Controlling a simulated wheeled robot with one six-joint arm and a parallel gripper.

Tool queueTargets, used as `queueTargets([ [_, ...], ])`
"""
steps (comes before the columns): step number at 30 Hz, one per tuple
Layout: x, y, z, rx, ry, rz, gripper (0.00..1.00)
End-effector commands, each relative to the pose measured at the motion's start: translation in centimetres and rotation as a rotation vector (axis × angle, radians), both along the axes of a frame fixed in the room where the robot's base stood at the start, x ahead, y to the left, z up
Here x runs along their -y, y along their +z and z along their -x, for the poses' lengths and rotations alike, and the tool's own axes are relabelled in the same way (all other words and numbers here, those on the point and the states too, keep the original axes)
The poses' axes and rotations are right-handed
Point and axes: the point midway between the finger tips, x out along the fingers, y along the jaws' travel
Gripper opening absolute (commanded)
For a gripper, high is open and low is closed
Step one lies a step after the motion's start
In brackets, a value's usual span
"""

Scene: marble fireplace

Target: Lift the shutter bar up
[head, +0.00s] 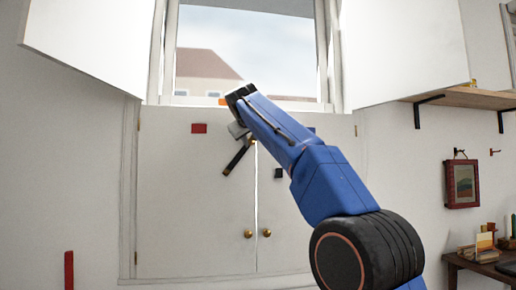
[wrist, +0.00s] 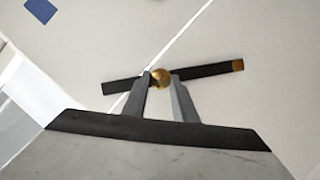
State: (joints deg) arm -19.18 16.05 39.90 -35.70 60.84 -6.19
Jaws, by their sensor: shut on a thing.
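The shutter bar (head: 237,158) is a dark bar on the white shutter doors (head: 195,200), just below the window. It slants from lower left to upper right in the head view. In the wrist view the bar (wrist: 209,74) lies at a slight slant across the door seam, with a brass tip at its right end and a round brass knob (wrist: 161,78) near its middle. My gripper (wrist: 162,79) is shut on the bar, its grey fingers on either side of the knob. In the head view my gripper (head: 238,130) partly hides the bar's upper end.
Open upper shutters (head: 90,45) flank the window. A wooden shelf (head: 465,97) is at right.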

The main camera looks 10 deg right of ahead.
Motion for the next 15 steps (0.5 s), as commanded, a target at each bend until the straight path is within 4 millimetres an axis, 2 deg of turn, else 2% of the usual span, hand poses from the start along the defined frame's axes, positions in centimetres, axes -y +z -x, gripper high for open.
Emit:
queueTargets([
  [6,-3.1,1.5,0.0,0.002,0.003,0.206,0.00],
  [15,-7.3,2.4,0.0,0.001,0.003,0.485,0.00],
])
